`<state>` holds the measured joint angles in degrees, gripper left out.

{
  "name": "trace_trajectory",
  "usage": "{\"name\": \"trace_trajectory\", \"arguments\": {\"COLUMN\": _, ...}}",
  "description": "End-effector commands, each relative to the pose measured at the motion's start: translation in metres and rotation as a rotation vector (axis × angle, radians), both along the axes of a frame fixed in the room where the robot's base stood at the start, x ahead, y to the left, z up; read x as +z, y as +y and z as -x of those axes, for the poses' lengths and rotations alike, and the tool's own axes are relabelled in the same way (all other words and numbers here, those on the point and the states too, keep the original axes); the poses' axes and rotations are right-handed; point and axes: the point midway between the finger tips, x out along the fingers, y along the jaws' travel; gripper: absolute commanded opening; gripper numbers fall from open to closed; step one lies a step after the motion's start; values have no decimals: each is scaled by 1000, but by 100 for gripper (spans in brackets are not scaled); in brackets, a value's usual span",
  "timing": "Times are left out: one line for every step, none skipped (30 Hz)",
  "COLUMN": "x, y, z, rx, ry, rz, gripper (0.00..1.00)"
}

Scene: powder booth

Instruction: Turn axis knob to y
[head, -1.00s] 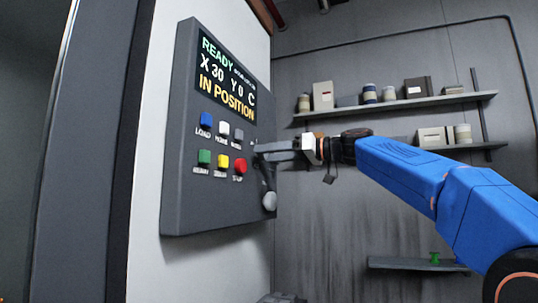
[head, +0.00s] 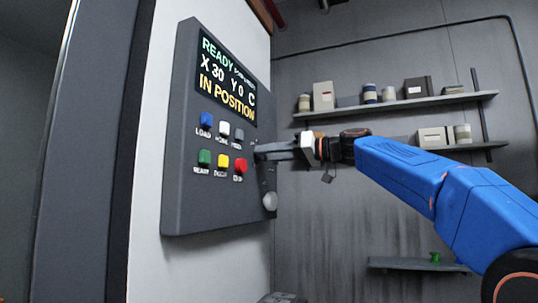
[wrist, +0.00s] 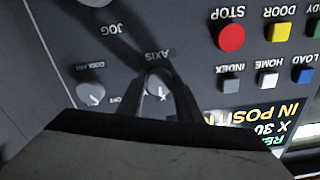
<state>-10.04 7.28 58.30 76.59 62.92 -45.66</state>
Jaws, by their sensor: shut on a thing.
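The axis knob (wrist: 157,89) is a small round grey knob with a white pointer mark, under the upside-down AXIS label in the wrist view. My gripper (wrist: 158,82) is shut on it, one dark finger on each side. The mark slants in the picture; I cannot read which axis letter it points to. In the head view my gripper (head: 260,153) reaches the right part of the control panel (head: 180,190), and the knob is hidden there. The display (head: 228,82) reads READY, X 30, Y 0 and IN POSITION.
A red STOP button (wrist: 231,38) and several coloured buttons lie beside the axis knob. Another grey knob (wrist: 90,93) is on its other side in the wrist view. A round pale jog knob (head: 270,201) sits below my gripper. Shelves (head: 395,105) stand on the back wall.

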Motion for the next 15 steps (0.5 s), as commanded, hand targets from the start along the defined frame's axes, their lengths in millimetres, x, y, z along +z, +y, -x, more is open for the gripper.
{"name": "trace_trajectory", "arguments": {"x": 0, "y": 0, "z": 0, "rx": 0, "ry": 25, "rz": -9, "gripper": 10}}
{"name": "trace_trajectory", "arguments": {"x": 0, "y": 0, "z": 0, "rx": -1, "ry": 44, "rz": -16, "gripper": 10}}
{"name": "trace_trajectory", "arguments": {"x": 0, "y": 0, "z": 0, "rx": -1, "ry": 72, "rz": -26, "gripper": 10}}
{"name": "trace_trajectory", "arguments": {"x": 0, "y": 0, "z": 0, "rx": -1, "ry": 95, "rz": -34, "gripper": 10}}
{"name": "trace_trajectory", "arguments": {"x": 0, "y": 0, "z": 0, "rx": -1, "ry": 119, "rz": -43, "gripper": 10}}
{"name": "trace_trajectory", "arguments": {"x": 0, "y": 0, "z": 0, "rx": -1, "ry": 150, "rz": -54, "gripper": 10}}
{"name": "trace_trajectory", "arguments": {"x": 0, "y": 0, "z": 0, "rx": -1, "ry": 176, "rz": -64, "gripper": 10}}
{"name": "trace_trajectory", "arguments": {"x": 0, "y": 0, "z": 0, "rx": -1, "ry": 201, "rz": -73, "gripper": 10}}
{"name": "trace_trajectory", "arguments": {"x": 0, "y": 0, "z": 0, "rx": -1, "ry": 237, "rz": -86, "gripper": 10}}
{"name": "trace_trajectory", "arguments": {"x": 0, "y": 0, "z": 0, "rx": -1, "ry": 262, "rz": -95, "gripper": 10}}
{"name": "trace_trajectory", "arguments": {"x": 0, "y": 0, "z": 0, "rx": -1, "ry": 289, "rz": -104, "gripper": 10}}
{"name": "trace_trajectory", "arguments": {"x": 0, "y": 0, "z": 0, "rx": -1, "ry": 323, "rz": -117, "gripper": 10}}
{"name": "trace_trajectory", "arguments": {"x": 0, "y": 0, "z": 0, "rx": -1, "ry": 348, "rz": -126, "gripper": 10}}
{"name": "trace_trajectory", "arguments": {"x": 0, "y": 0, "z": 0, "rx": -1, "ry": 373, "rz": -135, "gripper": 10}}
{"name": "trace_trajectory", "arguments": {"x": 0, "y": 0, "z": 0, "rx": -1, "ry": 406, "rz": -147, "gripper": 10}}
